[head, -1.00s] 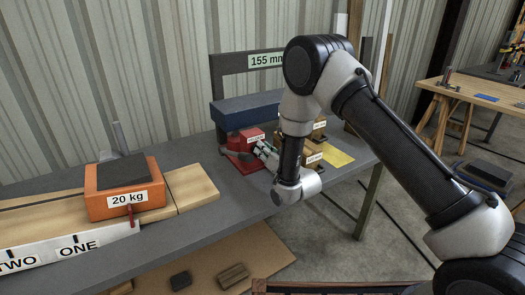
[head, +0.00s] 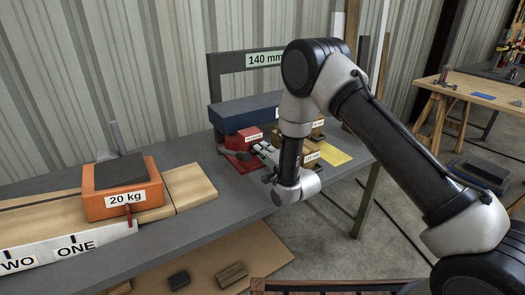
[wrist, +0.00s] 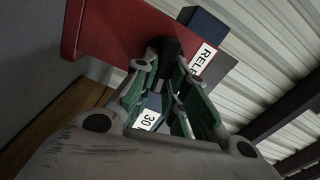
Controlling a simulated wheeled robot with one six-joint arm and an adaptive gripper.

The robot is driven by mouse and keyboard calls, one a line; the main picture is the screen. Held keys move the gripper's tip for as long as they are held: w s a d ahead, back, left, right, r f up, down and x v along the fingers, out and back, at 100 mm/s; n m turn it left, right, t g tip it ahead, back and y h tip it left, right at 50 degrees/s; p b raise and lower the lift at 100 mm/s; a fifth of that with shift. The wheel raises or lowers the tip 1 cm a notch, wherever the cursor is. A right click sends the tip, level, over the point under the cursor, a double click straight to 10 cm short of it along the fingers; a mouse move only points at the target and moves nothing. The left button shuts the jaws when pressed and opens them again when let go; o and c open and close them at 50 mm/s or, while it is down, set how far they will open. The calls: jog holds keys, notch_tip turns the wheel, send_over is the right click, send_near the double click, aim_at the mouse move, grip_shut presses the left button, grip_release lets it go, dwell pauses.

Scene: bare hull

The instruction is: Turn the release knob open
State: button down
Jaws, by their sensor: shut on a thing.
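A red jack-like body with a white label (head: 248,135) stands on the grey bench under a dark blue block. In the wrist view its red side (wrist: 115,28) fills the upper left, and part of a label (wrist: 203,58) reads "REL". My gripper (head: 260,150) reaches to it from the right; in the wrist view its green-padded fingers (wrist: 162,75) close around a dark knob (wrist: 163,48) at the red body. The fingers hide part of the knob, and its exact turn cannot be told. A sign (head: 265,59) behind reads "140 mm".
The dark blue block (head: 238,112) lies above the red body. Wooden blocks with labels (head: 311,156) and a yellow sheet (head: 335,154) are close by on the right. An orange 20 kg weight (head: 121,194) sits on a wooden beam at left. Bare bench lies between.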

jog(key=shift+f+m, duration=0.2)
jog(key=shift+m, duration=0.9)
jog(key=c, duration=1.4)
grip_release()
jog(key=shift+c, duration=0.2)
jog(key=v, duration=1.2)
